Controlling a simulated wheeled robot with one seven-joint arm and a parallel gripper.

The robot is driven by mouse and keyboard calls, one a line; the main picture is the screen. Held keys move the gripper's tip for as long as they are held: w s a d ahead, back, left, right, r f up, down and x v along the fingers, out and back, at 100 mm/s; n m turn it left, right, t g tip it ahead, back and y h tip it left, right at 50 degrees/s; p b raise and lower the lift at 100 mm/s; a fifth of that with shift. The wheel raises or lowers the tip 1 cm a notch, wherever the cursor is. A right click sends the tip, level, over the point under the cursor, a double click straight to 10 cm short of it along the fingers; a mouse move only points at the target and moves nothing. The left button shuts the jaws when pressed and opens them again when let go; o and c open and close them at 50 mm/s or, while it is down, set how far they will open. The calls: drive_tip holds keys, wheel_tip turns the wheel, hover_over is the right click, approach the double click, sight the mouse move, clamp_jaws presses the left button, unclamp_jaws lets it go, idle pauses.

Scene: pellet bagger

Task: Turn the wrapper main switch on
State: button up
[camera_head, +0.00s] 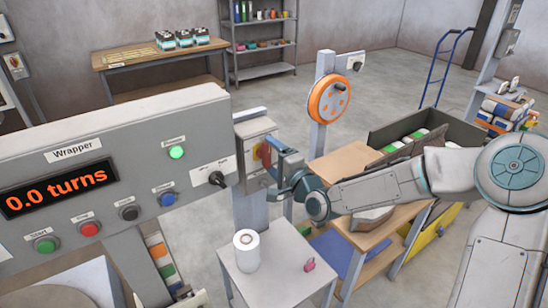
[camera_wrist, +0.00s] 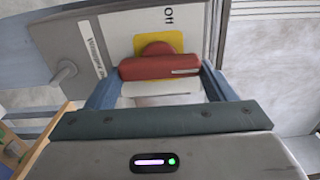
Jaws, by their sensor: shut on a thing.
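The wrapper main switch has a red rotary handle (camera_wrist: 158,67) on a yellow plate (camera_wrist: 178,42), set on a grey box. In the head view the switch box (camera_head: 250,130) stands just right of the wrapper panel, its handle partly hidden by my gripper (camera_head: 278,160). In the wrist view my gripper (camera_wrist: 160,78) has one blue finger at each end of the red handle and is shut on it. The handle lies crosswise in that view. An "Off" label (camera_wrist: 169,15) shows above it, and a partly readable "Wrapper" label (camera_wrist: 91,47) is at left.
The wrapper panel (camera_head: 115,150) reads 0.0 turns and has a lit green lamp (camera_head: 177,152) and a black selector knob (camera_head: 217,179). A small table (camera_head: 275,280) with a white roll (camera_head: 247,250) stands below. An orange wheel (camera_head: 329,99) is behind.

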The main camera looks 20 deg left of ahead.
drive_tip(key=o, duration=1)
drive_tip(key=shift+a, duration=0.1)
drive_tip(key=shift+s+d, duration=0.15)
drive_tip(key=shift+d, duration=0.1)
drive_tip(key=v, duration=1.3)
drive_tip(key=shift+s+d, duration=0.1)
drive_tip(key=shift+s, duration=0.05)
